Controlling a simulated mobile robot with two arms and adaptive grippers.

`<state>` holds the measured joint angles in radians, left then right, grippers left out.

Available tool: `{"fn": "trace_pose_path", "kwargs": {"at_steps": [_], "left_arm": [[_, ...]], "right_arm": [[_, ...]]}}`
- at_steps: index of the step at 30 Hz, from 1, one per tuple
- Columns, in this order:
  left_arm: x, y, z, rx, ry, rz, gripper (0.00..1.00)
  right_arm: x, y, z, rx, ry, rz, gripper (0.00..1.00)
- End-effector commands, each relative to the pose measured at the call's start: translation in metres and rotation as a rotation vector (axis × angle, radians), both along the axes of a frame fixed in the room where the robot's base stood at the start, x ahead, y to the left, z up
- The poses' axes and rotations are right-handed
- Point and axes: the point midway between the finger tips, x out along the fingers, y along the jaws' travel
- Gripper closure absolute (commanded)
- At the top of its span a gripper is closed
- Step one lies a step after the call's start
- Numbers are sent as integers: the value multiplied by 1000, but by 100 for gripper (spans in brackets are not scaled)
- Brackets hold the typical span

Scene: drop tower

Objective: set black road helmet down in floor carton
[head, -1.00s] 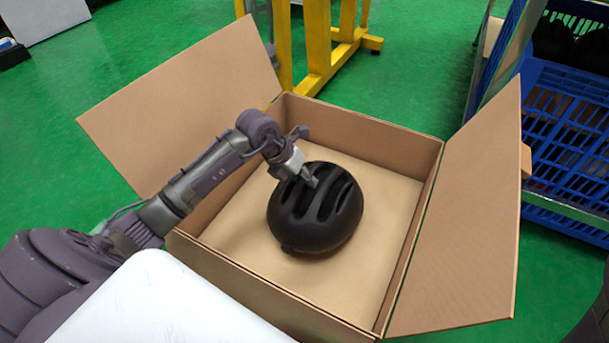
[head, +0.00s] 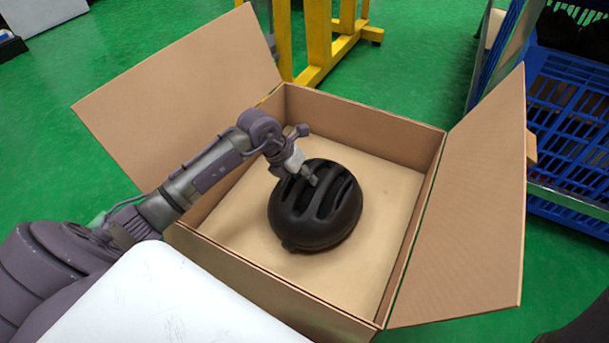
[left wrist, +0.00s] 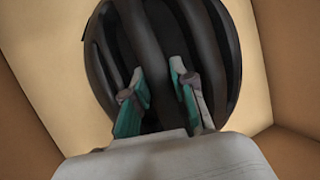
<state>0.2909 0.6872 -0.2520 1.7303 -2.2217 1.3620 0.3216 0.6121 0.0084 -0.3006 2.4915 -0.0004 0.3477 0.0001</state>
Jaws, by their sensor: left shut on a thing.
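The black road helmet (head: 315,215) is inside the open floor carton (head: 415,145), near the middle, vents up. It looks low over or on the carton's bottom; I cannot tell whether it touches. My left gripper (head: 311,180) reaches in from the left and is shut on the helmet at its vents. In the left wrist view the helmet (left wrist: 155,45) fills the middle, and the gripper's two fingers (left wrist: 160,98) reach into its vents. The helmet's underside is hidden. My right gripper is not in view.
The carton's left flap (head: 185,95) and right flap (head: 470,215) stand open outward. A yellow frame (head: 318,45) stands behind the carton. A rack with blue crates (head: 565,120) stands at the right. Bare carton floor surrounds the helmet.

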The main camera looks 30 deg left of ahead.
Motion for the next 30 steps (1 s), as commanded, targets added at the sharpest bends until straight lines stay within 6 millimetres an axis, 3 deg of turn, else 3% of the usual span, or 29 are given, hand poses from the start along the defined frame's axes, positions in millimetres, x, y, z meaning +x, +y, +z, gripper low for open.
{"fn": "trace_pose_path", "kwargs": {"at_steps": [14,15,20,25,28,30], "left_arm": [[0,0,-5,-1,-1,0,100],[0,0,-5,-1,-1,0,73],[0,0,-5,-1,-1,0,47],[0,0,-6,0,-1,0,46],[0,0,-7,1,2,0,62],[0,0,-7,1,2,0,62]], "right_arm": [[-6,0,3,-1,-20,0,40],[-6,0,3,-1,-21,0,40],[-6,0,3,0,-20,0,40],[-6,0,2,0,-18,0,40],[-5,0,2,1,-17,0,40],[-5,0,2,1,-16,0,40]]}}
